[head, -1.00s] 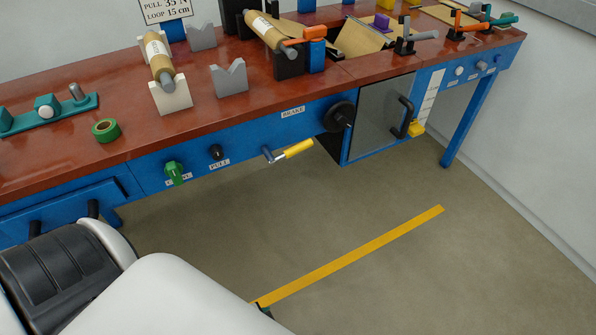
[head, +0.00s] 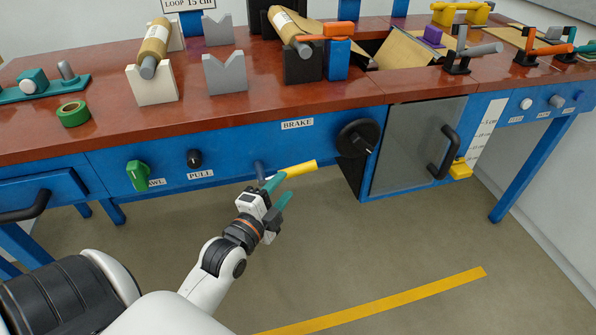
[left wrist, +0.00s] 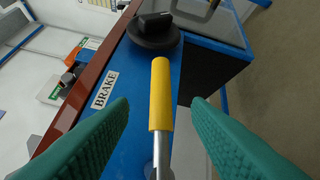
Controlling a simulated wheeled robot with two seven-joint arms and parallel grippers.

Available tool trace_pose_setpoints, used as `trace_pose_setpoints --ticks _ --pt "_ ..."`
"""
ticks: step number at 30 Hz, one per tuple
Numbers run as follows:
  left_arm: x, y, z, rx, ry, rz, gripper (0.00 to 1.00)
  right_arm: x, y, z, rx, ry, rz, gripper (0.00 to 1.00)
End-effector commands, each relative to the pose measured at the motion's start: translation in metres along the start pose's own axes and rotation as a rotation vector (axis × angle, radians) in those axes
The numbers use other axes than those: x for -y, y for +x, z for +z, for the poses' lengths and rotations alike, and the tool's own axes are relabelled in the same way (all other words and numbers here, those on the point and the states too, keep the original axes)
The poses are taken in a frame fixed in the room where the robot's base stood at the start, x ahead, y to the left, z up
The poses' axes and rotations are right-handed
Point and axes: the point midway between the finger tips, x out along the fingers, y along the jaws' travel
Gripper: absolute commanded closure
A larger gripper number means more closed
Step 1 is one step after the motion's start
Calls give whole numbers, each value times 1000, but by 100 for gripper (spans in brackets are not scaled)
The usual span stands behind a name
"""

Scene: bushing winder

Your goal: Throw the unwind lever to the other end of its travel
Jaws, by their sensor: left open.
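A lever with a yellow grip (head: 300,168) and a metal shank sticks out from the blue front panel below the BRAKE label. It points right and slightly up in the head view. No label I can read names it as the unwind lever. My left gripper (head: 279,192) is open and close to this lever, with its green fingers pointing at it. In the left wrist view the yellow grip (left wrist: 161,92) lies between the two open fingers in the picture, and no contact shows. How deep it sits between them I cannot tell. My right gripper is out of view.
A black round knob (head: 357,138) stands out to the right of the lever. A black knob (head: 194,158) and a green knob (head: 138,176) are to its left. A grey door (head: 410,150) with a black handle is further right. The floor below is clear.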

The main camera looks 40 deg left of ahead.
Motion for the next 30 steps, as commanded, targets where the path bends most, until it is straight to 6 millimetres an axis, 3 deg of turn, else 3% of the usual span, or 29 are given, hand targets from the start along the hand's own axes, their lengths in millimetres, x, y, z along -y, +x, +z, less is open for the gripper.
trace_pose_setpoints --ticks 6,12,24,30 --pt "0 46 0 1 -3 3 56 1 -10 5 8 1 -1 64" --pt "1 71 0 0 -2 0 56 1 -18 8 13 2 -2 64" --pt "1 79 0 0 -2 -2 56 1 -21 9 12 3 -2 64" --pt "1 78 0 0 -2 -2 87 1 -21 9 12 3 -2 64"
